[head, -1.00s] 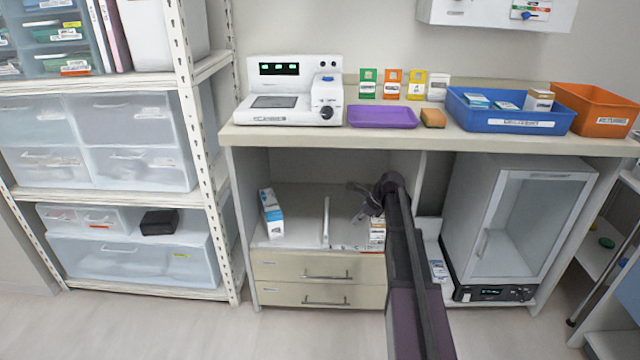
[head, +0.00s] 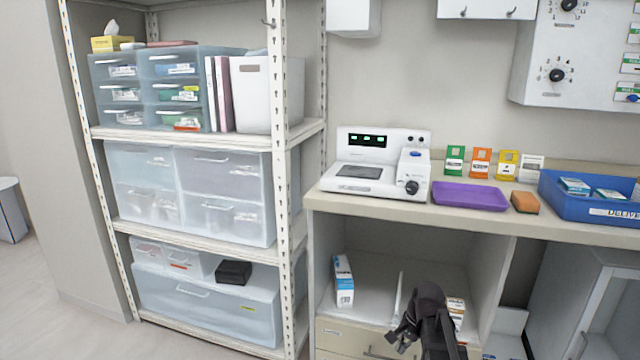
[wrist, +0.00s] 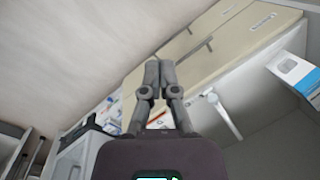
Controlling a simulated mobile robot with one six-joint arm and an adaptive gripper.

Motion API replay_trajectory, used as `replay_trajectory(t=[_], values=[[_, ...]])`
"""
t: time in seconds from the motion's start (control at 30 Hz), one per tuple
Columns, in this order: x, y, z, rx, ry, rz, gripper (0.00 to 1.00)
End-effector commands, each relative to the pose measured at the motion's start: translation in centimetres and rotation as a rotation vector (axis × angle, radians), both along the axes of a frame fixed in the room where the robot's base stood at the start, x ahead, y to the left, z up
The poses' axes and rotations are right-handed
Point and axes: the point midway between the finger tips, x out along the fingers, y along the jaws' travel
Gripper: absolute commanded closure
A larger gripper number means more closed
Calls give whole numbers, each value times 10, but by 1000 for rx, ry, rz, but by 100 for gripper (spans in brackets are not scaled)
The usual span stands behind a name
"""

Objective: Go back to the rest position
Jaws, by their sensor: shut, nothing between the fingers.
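My gripper (head: 403,338) shows at the bottom of the head view, in front of the open compartment under the counter. In the wrist view my gripper (wrist: 152,75) has its two fingers close together with nothing between them. Behind it in the wrist view are the beige drawer fronts (wrist: 205,50). A blue and white carton (head: 343,281) stands to the left in the compartment, apart from my gripper. Small boxes (head: 456,312) are partly hidden behind my arm.
The counter (head: 330,203) above holds a white device (head: 378,165), a purple tray (head: 470,195), an orange-brown block (head: 525,202) and a blue bin (head: 590,205). A shelf rack (head: 283,180) with clear drawers stands at the left. A glass-door cabinet (head: 600,310) is at the right.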

Motion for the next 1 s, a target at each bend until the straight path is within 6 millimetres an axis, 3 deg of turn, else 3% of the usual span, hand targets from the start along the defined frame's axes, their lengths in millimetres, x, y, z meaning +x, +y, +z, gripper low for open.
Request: replay_trajectory(t=[0.03,0.2,0.5,0.73,1.0], values=[[-18,9,-1,-26,-7,84,100],[-56,29,-3,-110,-28,367,100],[-100,45,-5,-201,-37,711,100],[-125,51,-4,-247,-33,901,100],[-120,50,27,-244,-34,887,100]])
